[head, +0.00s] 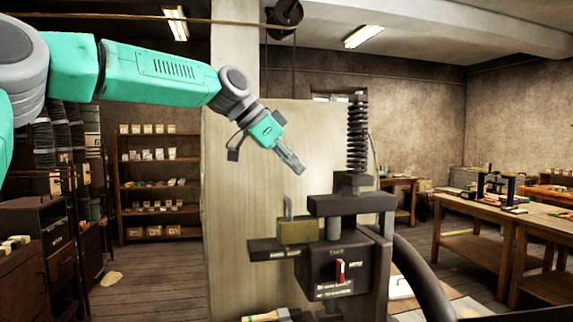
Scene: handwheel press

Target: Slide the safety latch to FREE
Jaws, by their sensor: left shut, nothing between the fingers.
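The press (352,203) stands in the lower middle of the head view, with a dark screw column on top. A small red latch (340,272) sits upright in a pale slot on the front of its dark housing. Lettering above and below the latch is too small to read. My left gripper (299,170) is shut and empty, pointing down and right. In the picture it is above and left of the latch, clear of it. My right gripper is out of view.
A brass-coloured block (297,231) with an upright grey pin sits on the press's left arm. A dark curved rim (422,277), probably the handwheel, is at right. Workbenches (470,226) stand farther right. Shelves (160,183) are at the back left.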

